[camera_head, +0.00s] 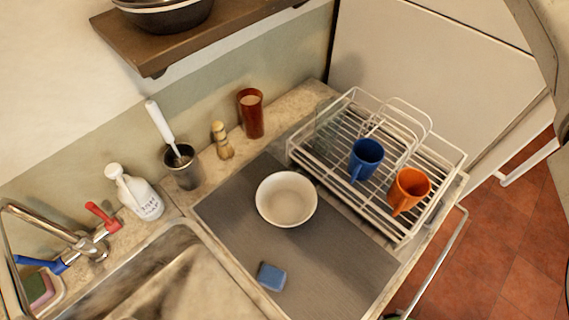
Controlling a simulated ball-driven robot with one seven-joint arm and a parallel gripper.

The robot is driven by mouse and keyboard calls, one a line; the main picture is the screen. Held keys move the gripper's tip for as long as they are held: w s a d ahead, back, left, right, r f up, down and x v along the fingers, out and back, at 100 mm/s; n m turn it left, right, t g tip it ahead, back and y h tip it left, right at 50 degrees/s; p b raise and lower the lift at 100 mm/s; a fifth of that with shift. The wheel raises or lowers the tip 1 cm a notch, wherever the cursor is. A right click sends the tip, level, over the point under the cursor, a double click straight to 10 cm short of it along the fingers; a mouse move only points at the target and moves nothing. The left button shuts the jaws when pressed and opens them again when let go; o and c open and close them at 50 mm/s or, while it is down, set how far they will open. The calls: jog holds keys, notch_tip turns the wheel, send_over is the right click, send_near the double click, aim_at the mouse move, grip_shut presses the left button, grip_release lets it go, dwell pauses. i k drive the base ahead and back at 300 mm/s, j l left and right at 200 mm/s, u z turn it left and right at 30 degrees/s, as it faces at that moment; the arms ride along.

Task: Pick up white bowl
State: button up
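The white bowl (286,199) stands upright on the grey ribbed drainboard (330,272), between the sink and the dish rack. It looks empty, and nothing touches it. My gripper is not in view. A pale rounded shape at the upper right edge may be part of my arm, but I cannot tell.
The wire dish rack (441,150) holds a blue mug (366,158) and an orange mug (410,188). A blue sponge (271,277) lies in front of the bowl. A wall shelf (180,45) overhangs.

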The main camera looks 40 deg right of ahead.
aim_at(284, 199)
jog(key=k, duration=1)
